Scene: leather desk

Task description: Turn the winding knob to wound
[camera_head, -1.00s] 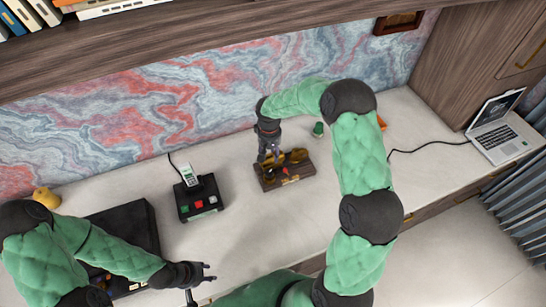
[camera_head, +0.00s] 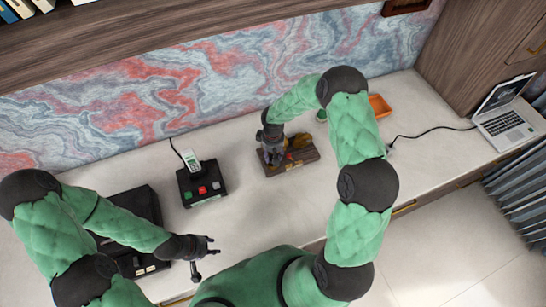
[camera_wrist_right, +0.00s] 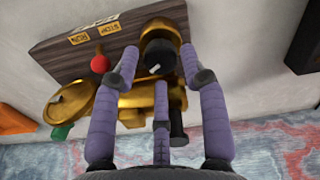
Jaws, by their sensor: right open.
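The winding device is a wooden base (camera_head: 301,165) with brass parts on the desk. In the right wrist view the base (camera_wrist_right: 70,50) carries label plates, a red ball (camera_wrist_right: 99,64) and a brass drum with a black knob (camera_wrist_right: 158,58) bearing a white mark. My right gripper (camera_wrist_right: 160,68) is open, its fingers spread around the knob and drum; contact cannot be told. In the head view my right gripper (camera_head: 272,153) is over the base's left end and hides the knob. My left gripper (camera_head: 208,248) is open and empty, away from the device.
A black box with coloured buttons (camera_head: 201,190) stands left of the device. An orange tray (camera_head: 380,106) and a laptop (camera_head: 507,118) are to the right. The desk between device and button box is clear.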

